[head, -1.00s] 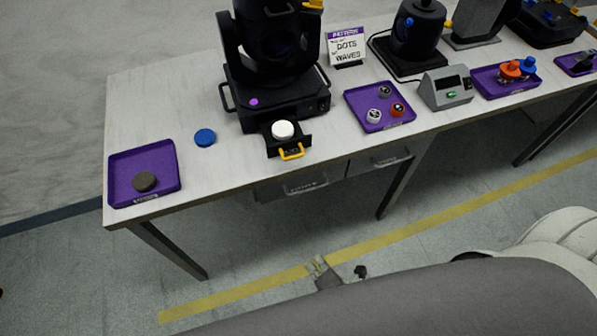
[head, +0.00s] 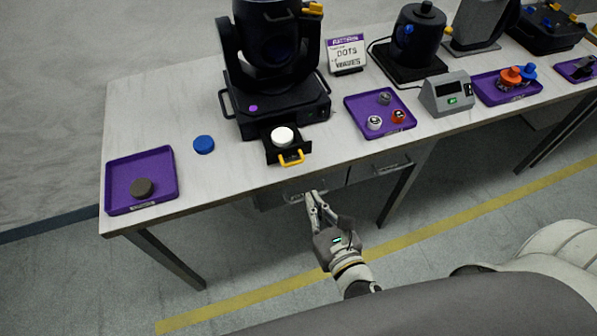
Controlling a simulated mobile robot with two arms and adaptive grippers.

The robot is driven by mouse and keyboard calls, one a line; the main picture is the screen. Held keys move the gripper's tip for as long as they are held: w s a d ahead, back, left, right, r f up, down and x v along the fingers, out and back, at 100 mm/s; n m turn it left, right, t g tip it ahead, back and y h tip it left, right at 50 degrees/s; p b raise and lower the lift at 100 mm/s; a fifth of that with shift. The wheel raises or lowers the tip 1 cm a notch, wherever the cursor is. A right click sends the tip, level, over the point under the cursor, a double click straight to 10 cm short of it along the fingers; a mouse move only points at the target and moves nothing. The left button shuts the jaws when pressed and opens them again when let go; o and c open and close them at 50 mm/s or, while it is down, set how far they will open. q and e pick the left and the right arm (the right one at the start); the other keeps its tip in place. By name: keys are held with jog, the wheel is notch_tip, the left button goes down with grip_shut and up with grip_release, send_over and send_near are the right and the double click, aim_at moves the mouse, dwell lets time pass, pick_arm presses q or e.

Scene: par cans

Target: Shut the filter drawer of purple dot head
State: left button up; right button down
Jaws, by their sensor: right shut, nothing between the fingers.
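The black moving head (head: 274,60) with a purple dot (head: 253,108) on its base stands at the left part of the table. Its filter drawer (head: 272,149) sticks out at the front, with a yellow handle (head: 292,158) and a white round disc (head: 282,136) in it. My right gripper (head: 312,197) is shut and empty, below and in front of the drawer near the table's front edge, apart from the handle. My left gripper is not in view.
A purple tray (head: 116,199) with a dark disc (head: 141,187) and a blue disc (head: 204,144) lie left. A purple tray (head: 352,103) with three small cans, a grey box (head: 447,95) and a sign (head: 346,54) stand right. Table drawers (head: 372,167) sit below the tabletop.

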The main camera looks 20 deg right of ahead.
jog(key=p, duration=0.2)
send_near(286, 143)
jog(key=f, duration=0.3)
jog(key=shift+s+a, duration=0.15)
jog(key=shift+a, duration=0.05)
jog(key=shift+w+r, duration=0.1)
jog(key=shift+w, duration=0.25)
jog(key=x, duration=0.3)
jog(key=r+x, duration=0.1)
jog(key=x, duration=0.2)
jog(key=r+p+x, duration=0.1)
jog(key=x, duration=0.2)
jog(key=shift+w, duration=0.65)
jog(key=shift+r, duration=0.1)
jog(key=shift+d+r, duration=0.1)
jog(key=shift+d, duration=0.05)
